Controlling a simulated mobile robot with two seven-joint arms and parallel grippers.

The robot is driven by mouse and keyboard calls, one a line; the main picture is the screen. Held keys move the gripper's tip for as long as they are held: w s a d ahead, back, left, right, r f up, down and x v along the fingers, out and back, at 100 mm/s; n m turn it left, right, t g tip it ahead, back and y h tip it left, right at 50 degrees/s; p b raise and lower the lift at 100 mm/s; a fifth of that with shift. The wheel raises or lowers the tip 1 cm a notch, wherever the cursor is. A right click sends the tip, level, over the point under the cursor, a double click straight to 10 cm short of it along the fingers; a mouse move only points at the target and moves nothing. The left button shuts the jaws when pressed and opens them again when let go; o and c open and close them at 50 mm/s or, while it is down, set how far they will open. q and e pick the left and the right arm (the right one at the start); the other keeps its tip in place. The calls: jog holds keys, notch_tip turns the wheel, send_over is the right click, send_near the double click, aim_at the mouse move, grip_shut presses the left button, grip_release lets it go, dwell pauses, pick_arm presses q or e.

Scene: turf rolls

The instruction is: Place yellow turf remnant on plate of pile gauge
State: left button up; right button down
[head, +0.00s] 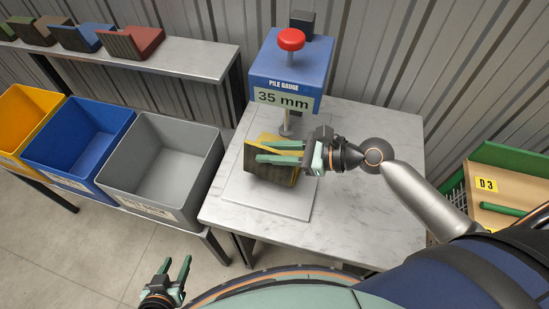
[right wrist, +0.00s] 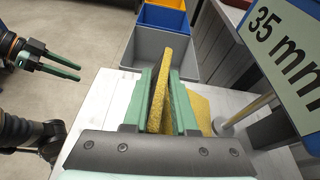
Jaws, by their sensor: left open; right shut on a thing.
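The yellow turf remnant (head: 268,172) is a bent piece with yellow faces and a dark ribbed face. My right gripper (head: 278,152) is shut on it. In the right wrist view a yellow wall of the remnant (right wrist: 162,88) stands between the fingers (right wrist: 160,105), and more yellow shows beside the right finger. The remnant is over the pale plate (head: 262,202) of the blue pile gauge (head: 283,72), in front of its post. I cannot tell whether it touches the plate. My left gripper (head: 178,270) is open and empty, low and away from the table.
The gauge reads 35 mm and has a red knob (head: 291,39) on top. Grey (head: 165,165), blue (head: 80,140) and yellow (head: 25,115) bins stand left of the marble table (head: 375,150). Several coloured turf pieces lie on the rear shelf (head: 185,57). A crate marked D3 (head: 505,162) is at right.

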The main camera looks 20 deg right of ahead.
jog(key=shift+h, duration=0.3)
jog(key=f, duration=0.1)
jog(key=w+d+f, duration=0.1)
jog(key=f, duration=0.1)
jog(key=w+d+f+b, duration=0.1)
jog(key=shift+d+f, duration=0.15)
jog(key=shift+f, duration=0.1)
jog(key=shift+s+r, duration=0.2)
jog(key=c, duration=1.3)
grip_release()
jog(key=shift+s+a, duration=0.1)
jog(key=shift+a, duration=0.1)
jog(key=shift+c, duration=0.2)
jog(key=o, duration=0.4)
jog(key=shift+r, duration=0.1)
pick_arm(q)
jog(key=f, duration=0.2)
jog(key=shift+w+a+f, duration=0.1)
jog(key=shift+w+f, duration=0.2)
jog(key=shift+w, duration=0.1)
pick_arm(e)
jog(key=shift+o, duration=0.3)
jog(key=v, duration=1.2)
jog(key=shift+r, duration=0.1)
